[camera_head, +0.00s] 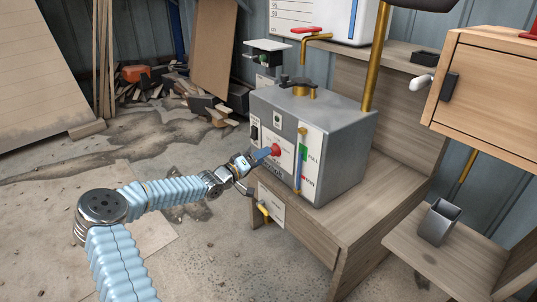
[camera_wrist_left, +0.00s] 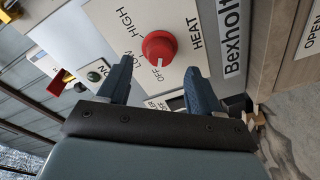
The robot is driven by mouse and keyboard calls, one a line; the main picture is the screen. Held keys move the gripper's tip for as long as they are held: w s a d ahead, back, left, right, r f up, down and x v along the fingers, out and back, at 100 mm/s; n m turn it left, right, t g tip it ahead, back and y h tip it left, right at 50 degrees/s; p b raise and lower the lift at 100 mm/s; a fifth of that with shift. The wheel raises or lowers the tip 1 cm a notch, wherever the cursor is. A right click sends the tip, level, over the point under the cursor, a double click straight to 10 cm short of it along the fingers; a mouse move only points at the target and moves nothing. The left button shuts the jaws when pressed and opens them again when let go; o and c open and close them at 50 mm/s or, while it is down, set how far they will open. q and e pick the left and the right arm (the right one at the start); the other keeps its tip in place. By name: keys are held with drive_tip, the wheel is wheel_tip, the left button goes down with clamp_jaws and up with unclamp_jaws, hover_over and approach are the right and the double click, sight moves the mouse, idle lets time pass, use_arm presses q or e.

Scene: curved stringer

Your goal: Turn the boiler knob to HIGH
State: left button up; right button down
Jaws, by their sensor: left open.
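The red boiler knob (camera_head: 276,150) is on the front plate of the grey boiler box (camera_head: 345,135). In the left wrist view the knob (camera_wrist_left: 158,47) has a pale mark on the side facing the OFF label (camera_wrist_left: 157,75). LOW and HIGH (camera_wrist_left: 125,20) are printed to its left. My left gripper (camera_head: 262,155) is close in front of the knob. Its two blue fingers (camera_wrist_left: 158,75) are open, one to each side below the knob in the wrist view, and nothing is between them. Whether a finger touches the plate is unclear. My right gripper is not in view.
The boiler stands on a wooden bench (camera_head: 345,222). A wooden cabinet (camera_head: 490,90) hangs at right. The floor at left is open.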

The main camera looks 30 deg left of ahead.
sight(274, 151)
use_arm(q)
drive_tip(key=shift+x, duration=2.1)
drive_tip(key=shift+s, duration=0.1)
drive_tip(key=c, duration=1.1)
drive_tip(key=shift+o, duration=0.2)
drive_tip(key=shift+f+m+h+b, duration=0.1)
drive_tip(key=shift+m+h+b, duration=0.55)
drive_tip(key=shift+m+b, duration=2.9)
drive_tip(key=shift+f+m+h+b, duration=0.1)
drive_tip(key=shift+m+h+b, duration=0.5)
drive_tip(key=shift+m+b, duration=2.9)
drive_tip(key=shift+f+m+h+b, duration=0.1)
drive_tip(key=shift+m+h+b, duration=0.8)
drive_tip(key=shift+m, duration=5.05)
drive_tip(key=shift+y, duration=0.25)
